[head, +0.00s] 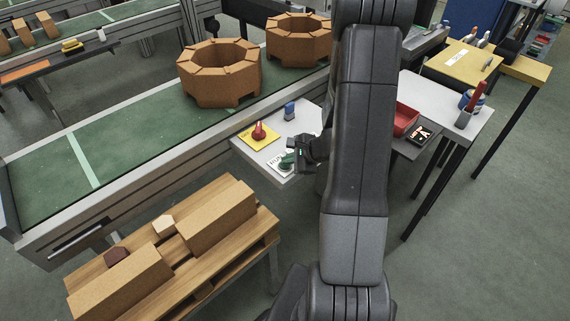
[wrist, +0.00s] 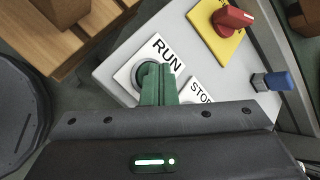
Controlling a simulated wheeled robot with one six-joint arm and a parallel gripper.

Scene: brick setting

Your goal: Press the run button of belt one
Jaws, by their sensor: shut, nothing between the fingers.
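A light grey control panel (head: 305,125) stands beside the belt. On it is a white plate marked RUN (wrist: 124,77), with a round dark-ringed button (wrist: 138,76) partly hidden behind my fingers. My gripper (wrist: 158,72) has green fingers and is shut and empty. Its tips lie over the RUN button in the wrist view; I cannot tell whether they touch it. In the head view my gripper (head: 286,160) is low over the panel's front part. A white STOP plate (wrist: 196,90) sits right of RUN, its button hidden by my gripper.
A red rotary switch (head: 259,131) on a yellow plate and a blue-topped device (head: 290,110) stand on the panel, behind the RUN plate. The green belt (head: 130,130) carries brown octagonal blocks (head: 218,72). A wooden pallet (head: 230,250) with brick blocks is at front left.

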